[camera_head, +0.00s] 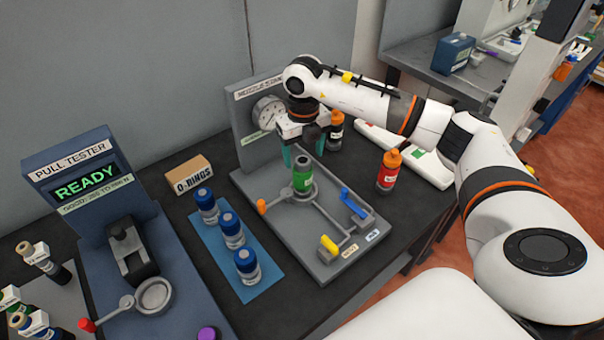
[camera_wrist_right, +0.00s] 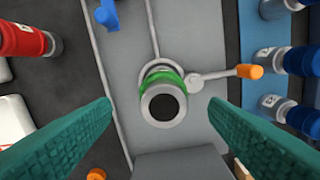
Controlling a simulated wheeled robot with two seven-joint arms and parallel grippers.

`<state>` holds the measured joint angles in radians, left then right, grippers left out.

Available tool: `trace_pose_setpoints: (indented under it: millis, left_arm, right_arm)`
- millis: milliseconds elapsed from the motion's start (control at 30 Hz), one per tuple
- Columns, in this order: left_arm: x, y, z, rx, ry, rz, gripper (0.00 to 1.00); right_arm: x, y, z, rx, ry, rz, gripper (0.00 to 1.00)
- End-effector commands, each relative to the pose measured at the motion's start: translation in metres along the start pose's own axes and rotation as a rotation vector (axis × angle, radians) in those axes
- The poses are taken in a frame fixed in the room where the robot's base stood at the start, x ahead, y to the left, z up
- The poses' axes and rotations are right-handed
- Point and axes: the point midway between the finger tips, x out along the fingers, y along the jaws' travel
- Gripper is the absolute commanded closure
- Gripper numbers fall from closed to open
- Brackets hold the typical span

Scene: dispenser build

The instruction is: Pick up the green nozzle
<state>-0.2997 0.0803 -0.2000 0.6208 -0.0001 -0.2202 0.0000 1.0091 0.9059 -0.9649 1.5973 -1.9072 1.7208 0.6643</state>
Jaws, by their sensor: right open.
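The green nozzle (camera_head: 303,176) stands upright in a round holder on the grey nozzle station plate (camera_head: 268,195). It has a grey top with a dark opening. In the right wrist view the nozzle (camera_wrist_right: 164,101) shows from above, between the fingers and a little ahead of them. My right gripper (camera_head: 303,152) is open, with its teal fingers above and behind the nozzle. In the right wrist view the two fingers (camera_wrist_right: 164,128) are wide apart and do not touch it. My left gripper is not in view.
An orange-handled lever (camera_head: 262,206) reaches from the holder. Blue (camera_head: 352,202) and yellow (camera_head: 328,243) levers stand on the plate. Red bottle (camera_head: 389,171) is right of the plate; several blue-capped bottles stand on a blue mat (camera_head: 262,289) to the left. A gauge panel (camera_head: 248,130) rises behind.

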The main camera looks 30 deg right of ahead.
Motion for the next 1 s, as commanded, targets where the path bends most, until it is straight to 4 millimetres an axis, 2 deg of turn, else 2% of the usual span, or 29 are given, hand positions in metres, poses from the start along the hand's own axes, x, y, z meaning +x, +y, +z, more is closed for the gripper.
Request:
trace_pose_setpoints:
  millis: [100,333,467,600,867,1000]
  left_arm:
    - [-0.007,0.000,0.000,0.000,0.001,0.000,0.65]
    - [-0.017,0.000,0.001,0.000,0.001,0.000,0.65]
    - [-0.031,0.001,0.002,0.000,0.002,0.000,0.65]
    - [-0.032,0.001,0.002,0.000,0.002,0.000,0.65]
    - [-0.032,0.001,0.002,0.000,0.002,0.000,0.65]
    - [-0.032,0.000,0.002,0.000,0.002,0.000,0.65]
  right_arm:
    - [0.014,-0.001,0.000,-0.001,-0.001,-0.002,0.31]
    - [0.031,-0.002,0.001,-0.003,-0.002,-0.002,0.31]
    - [0.051,-0.004,0.003,-0.002,-0.003,-0.003,0.31]
    - [0.070,-0.003,0.002,-0.003,-0.001,-0.002,0.31]
    - [0.075,-0.003,0.001,-0.003,0.002,-0.003,0.31]
    - [0.074,-0.003,0.001,-0.003,0.002,-0.003,0.51]
